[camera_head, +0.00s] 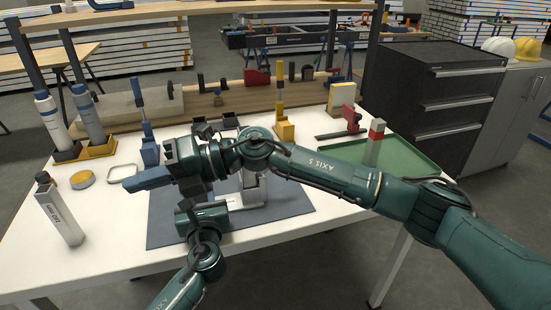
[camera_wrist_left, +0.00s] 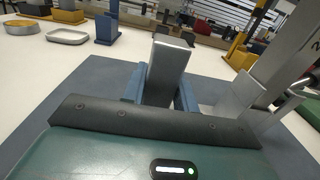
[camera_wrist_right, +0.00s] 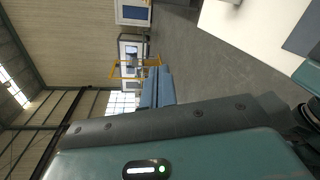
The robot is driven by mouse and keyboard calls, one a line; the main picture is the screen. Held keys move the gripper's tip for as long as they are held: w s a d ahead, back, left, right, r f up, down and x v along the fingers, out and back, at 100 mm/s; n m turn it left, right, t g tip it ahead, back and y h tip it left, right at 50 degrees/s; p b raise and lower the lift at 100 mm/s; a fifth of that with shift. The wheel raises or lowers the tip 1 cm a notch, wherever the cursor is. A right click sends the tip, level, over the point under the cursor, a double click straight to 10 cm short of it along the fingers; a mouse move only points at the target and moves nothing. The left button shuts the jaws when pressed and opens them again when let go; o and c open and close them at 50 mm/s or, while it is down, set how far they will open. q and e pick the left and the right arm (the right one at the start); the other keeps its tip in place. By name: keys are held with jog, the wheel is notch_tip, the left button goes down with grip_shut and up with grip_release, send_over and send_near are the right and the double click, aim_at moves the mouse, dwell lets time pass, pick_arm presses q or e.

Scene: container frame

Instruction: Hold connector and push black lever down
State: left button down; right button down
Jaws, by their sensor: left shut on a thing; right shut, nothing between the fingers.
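In the left wrist view, my left gripper (camera_wrist_left: 160,91) has its blue fingers shut on a grey metal bar (camera_wrist_left: 171,57), perhaps part of the connector, above the blue-grey mat (camera_wrist_left: 98,75). In the head view the left gripper is largely hidden by my right arm. A silver metal frame (camera_head: 253,190) stands upright on the mat, beside the held bar. My right gripper (camera_head: 135,182) is shut and empty, pointing left above the table's left part. Its closed blue fingers also show in the right wrist view (camera_wrist_right: 157,88). I cannot make out the black lever.
A blue stand (camera_head: 149,150) and yellow stand (camera_head: 284,130) are behind. A green tray (camera_head: 412,152) lies right.

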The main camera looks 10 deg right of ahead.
jog(key=d+r+m+t+y, duration=0.1)
jog(key=d+r+m+t, duration=0.15)
jog(key=m+t, duration=0.55)
jog(key=d+r+m+t, duration=0.2)
jog(key=r+m+t, duration=0.2)
jog(key=m+t, duration=0.4)
jog(key=d+f+m+t+h, duration=0.1)
jog(key=d+f+m+h, duration=0.4)
jog(key=d+m+h, duration=0.3)
jog(key=d+f+m+t+h, duration=0.1)
jog(key=d+f+m+h, duration=0.4)
jog(key=d+m+h, duration=0.2)
jog(key=shift+w+d+f+m+t+h, duration=0.2)
jog(key=shift+d+f+m+t+h, duration=0.2)
jog(key=shift+d+h, duration=0.75)
jog(key=shift+w+d, duration=0.1)
jog(key=w+d+f, duration=0.2)
jog(key=w+f, duration=0.1)
jog(key=w, duration=0.7)
jog(key=shift+w+d, duration=0.25)
jog(key=shift+w, duration=0.1)
